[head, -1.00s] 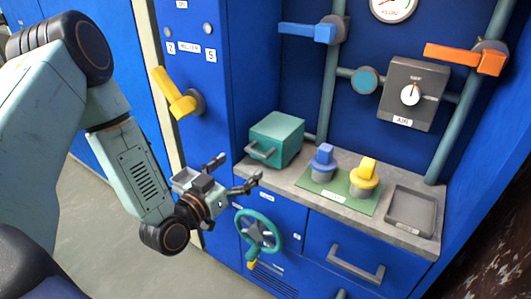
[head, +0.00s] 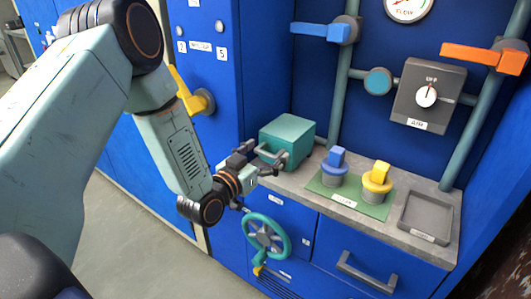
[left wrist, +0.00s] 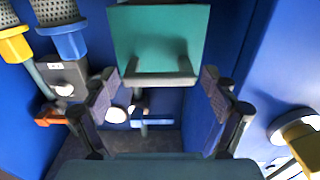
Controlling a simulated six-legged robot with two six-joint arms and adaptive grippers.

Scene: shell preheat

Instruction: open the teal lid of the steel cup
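A teal box-like body (head: 288,138) with a grey bar handle on its front stands at the left end of the grey counter. In the left wrist view the same teal body (left wrist: 160,35) shows with its grey handle (left wrist: 160,78) between my fingers. No steel cup can be made out in it; any cup inside is hidden. My left gripper (head: 264,158) is open around the handle's front, with a finger to each side. In the left wrist view, gaps show between the handle and both fingers of the left gripper (left wrist: 158,92). My right gripper is not in view.
Blue (head: 335,166) and yellow (head: 377,179) knob-topped grey pieces stand on a green mat (head: 345,199) right of the teal body. A grey tray (head: 427,217) sits farther right. Below are a teal handwheel (head: 266,237) and a drawer handle (head: 365,274). A yellow lever (head: 190,95) is at left.

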